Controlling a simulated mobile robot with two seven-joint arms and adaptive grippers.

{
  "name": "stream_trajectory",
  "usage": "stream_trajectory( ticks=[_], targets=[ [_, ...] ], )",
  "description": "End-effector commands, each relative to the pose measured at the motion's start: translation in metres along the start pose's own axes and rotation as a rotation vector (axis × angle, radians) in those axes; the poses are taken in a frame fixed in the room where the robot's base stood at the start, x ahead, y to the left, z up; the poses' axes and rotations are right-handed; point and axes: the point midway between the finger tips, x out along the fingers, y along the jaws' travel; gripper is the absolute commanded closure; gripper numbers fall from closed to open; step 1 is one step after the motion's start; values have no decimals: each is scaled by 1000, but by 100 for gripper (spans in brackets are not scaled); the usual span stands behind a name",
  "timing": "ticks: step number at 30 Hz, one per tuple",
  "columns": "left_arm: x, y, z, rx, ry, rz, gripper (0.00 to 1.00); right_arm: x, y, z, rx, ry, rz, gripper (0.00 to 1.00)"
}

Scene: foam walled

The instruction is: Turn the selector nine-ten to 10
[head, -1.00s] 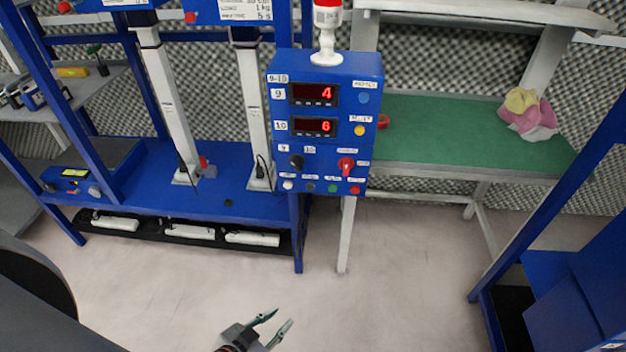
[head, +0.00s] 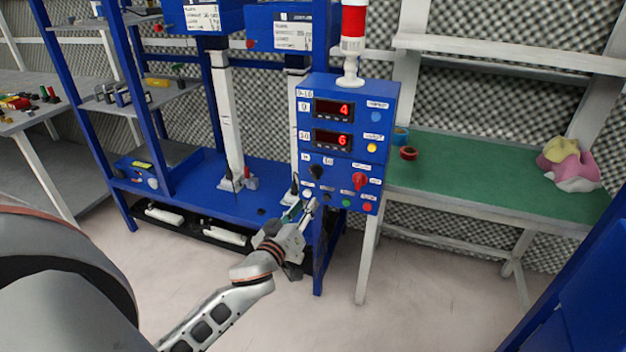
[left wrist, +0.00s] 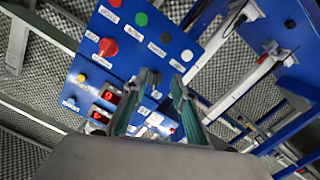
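The blue control box (head: 348,145) carries the nine-ten selector, a black knob (head: 317,171) at its lower left, under the displays showing 4 and 6. I cannot read the knob's pointing direction. My left gripper (head: 304,206) is just below and left of the knob, near the box's lower left corner, apart from the knob as far as I can tell. There the fingers partly cover the knob's area. My right gripper is not in view.
A red rotary switch (head: 360,181) sits right of the knob, with a row of small buttons below, including a green one (head: 346,201). A signal lamp (head: 352,40) stands on top. The green bench (head: 470,180) is to the right. Blue frame posts stand left.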

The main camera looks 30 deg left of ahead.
Motion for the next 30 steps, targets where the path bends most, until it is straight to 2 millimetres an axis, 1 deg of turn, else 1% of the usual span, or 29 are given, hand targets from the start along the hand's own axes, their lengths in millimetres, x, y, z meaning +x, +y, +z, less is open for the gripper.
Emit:
stream_trajectory(
  ticks=[1,3,6,11,18,21,25,30],
  targets=[
    [7,0,-13,-28,30,-1,74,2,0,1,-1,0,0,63],
    [12,1,-27,-65,60,-1,74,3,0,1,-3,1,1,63],
    [18,1,-38,-91,82,-1,74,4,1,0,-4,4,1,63],
    [35,1,-41,-96,86,-1,74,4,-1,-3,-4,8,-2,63],
    [71,1,-44,-95,85,-1,74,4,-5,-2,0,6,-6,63],
    [82,1,-44,-97,84,-1,74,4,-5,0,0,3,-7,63],
    [91,1,-45,-96,84,-1,74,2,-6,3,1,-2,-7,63],
    [94,0,-44,-97,83,-2,74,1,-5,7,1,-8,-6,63]
  ],
)
